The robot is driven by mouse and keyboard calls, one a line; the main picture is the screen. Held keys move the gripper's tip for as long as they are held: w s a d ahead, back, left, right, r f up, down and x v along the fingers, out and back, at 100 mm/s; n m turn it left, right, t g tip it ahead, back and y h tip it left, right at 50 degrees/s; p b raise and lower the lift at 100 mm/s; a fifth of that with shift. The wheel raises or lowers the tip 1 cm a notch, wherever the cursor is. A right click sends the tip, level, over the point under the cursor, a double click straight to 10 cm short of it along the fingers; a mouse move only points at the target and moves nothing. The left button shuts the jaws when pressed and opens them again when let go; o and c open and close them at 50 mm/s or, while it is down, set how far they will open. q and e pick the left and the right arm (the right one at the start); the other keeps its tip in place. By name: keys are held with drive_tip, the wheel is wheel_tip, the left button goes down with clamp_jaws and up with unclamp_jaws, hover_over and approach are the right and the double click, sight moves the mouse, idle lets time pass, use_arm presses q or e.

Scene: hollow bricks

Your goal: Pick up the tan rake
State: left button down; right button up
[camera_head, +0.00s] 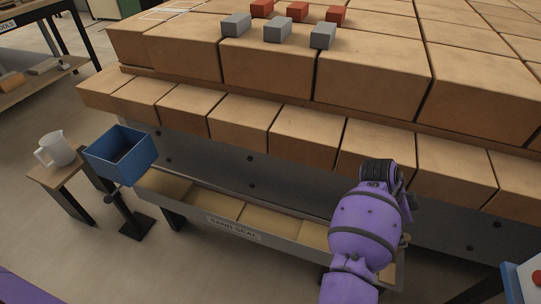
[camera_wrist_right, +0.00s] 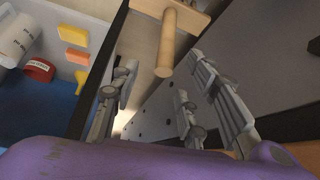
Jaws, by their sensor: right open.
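The tan rake (camera_wrist_right: 166,46) shows in the right wrist view as a round wooden handle joined to a flat wooden bar at the top edge. The handle's free end points down towards my right gripper (camera_wrist_right: 163,66). I cannot tell how deep the handle end lies relative to the fingertips. In the head view my purple right arm shows at the lower right, but its fingers and the rake cannot be made out there. My left gripper is not in view.
Tan hollow bricks (camera_head: 372,73) in stepped rows fill the back, with grey and red blocks on top. A trough labelled sand seal (camera_head: 233,229) runs below. A blue box (camera_head: 118,154) and a white jug (camera_head: 56,149) stand left. Wrist view: blue-grey surface with small items, left.

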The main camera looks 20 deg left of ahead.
drive_tip(key=b+x, duration=0.2)
drive_tip(key=x, duration=0.5)
drive_tip(key=shift+w+f, duration=0.2)
drive_tip(key=shift+w, duration=0.15)
drive_tip(key=shift+c, duration=1)
clamp_jaws()
